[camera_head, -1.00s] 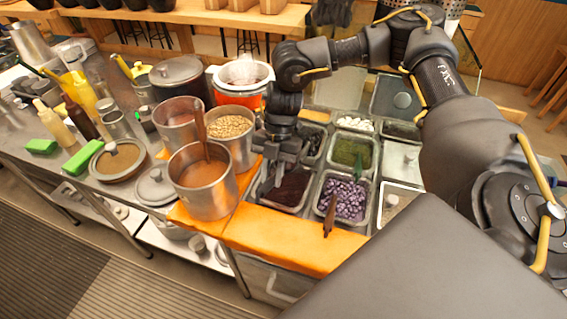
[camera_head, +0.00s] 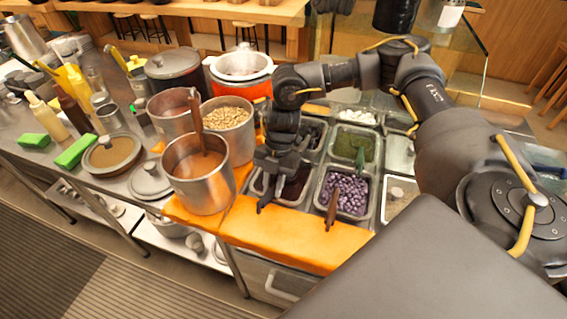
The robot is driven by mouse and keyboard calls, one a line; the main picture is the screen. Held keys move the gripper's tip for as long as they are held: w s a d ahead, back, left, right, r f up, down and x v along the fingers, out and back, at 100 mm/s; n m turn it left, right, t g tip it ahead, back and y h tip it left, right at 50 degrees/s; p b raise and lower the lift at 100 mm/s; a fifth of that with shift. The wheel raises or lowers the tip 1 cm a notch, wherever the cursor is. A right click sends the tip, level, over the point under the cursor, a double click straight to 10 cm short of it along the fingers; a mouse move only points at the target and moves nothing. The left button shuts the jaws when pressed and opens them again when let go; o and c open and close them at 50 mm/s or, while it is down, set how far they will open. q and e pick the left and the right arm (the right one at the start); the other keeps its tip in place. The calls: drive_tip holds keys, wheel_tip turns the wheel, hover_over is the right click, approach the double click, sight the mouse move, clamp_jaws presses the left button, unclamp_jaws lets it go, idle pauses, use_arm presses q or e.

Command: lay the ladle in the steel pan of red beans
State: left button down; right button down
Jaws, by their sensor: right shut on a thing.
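The steel pan of red beans (camera_head: 305,197) sits in the counter's front row, left of the purple bean pan, with dark red beans inside. My right gripper (camera_head: 277,172) is low over this pan and shut on the ladle (camera_head: 265,201). The ladle's dark handle end shows below the gripper, leaning over the pan's front edge. Its bowl is hidden by the gripper, so I cannot tell whether it touches the beans. My left gripper is not in view.
The purple bean pan (camera_head: 346,193) has a brown-handled utensil leaning out. A green paste pan (camera_head: 352,150) holds a green utensil. Steel pots, one with brown liquid (camera_head: 200,190), stand close on the left. The orange front ledge (camera_head: 285,244) is clear.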

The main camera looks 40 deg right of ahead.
drive_tip(key=c, duration=1.2)
unclamp_jaws()
drive_tip(key=b+v, duration=0.2)
drive_tip(key=v, duration=0.8)
drive_tip(key=shift+r, duration=0.35)
